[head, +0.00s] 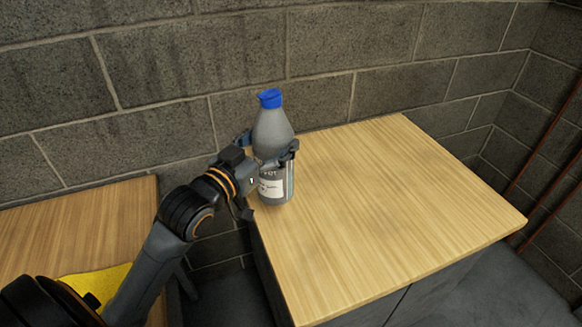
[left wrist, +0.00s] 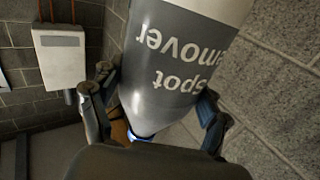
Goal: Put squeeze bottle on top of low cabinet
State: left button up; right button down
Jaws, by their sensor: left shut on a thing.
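The squeeze bottle (head: 273,130) is grey with a blue cap and a pale label, and it stands upright in the head view. In the left wrist view the bottle (left wrist: 190,50) fills the upper middle, with its lettering upside down. My left gripper (head: 269,146) is shut on its body, one finger on each side. The low cabinet (head: 390,205) has a light wooden top. The bottle's base shows at the top's left edge; I cannot tell whether it touches. My right gripper is not in view.
The cabinet top is otherwise bare. A second wooden surface (head: 100,215) lies at the left, across a gap, with a yellow item (head: 100,284) on it. A block wall (head: 350,50) runs behind. A white box (left wrist: 62,57) hangs on a wall in the left wrist view.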

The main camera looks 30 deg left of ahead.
pick_arm(q)
jog(key=w+f, duration=0.8)
jog(key=f, duration=0.2)
jog(key=shift+a, duration=0.2)
jog(key=shift+f, duration=0.15)
jog(key=o, duration=1.7)
jog(key=s, duration=0.4)
jog(key=s+a, duration=0.1)
jog(key=s, duration=0.3)
jog(key=s+b, duration=0.1)
jog(key=s, duration=0.3)
jog(key=shift+a, duration=0.15)
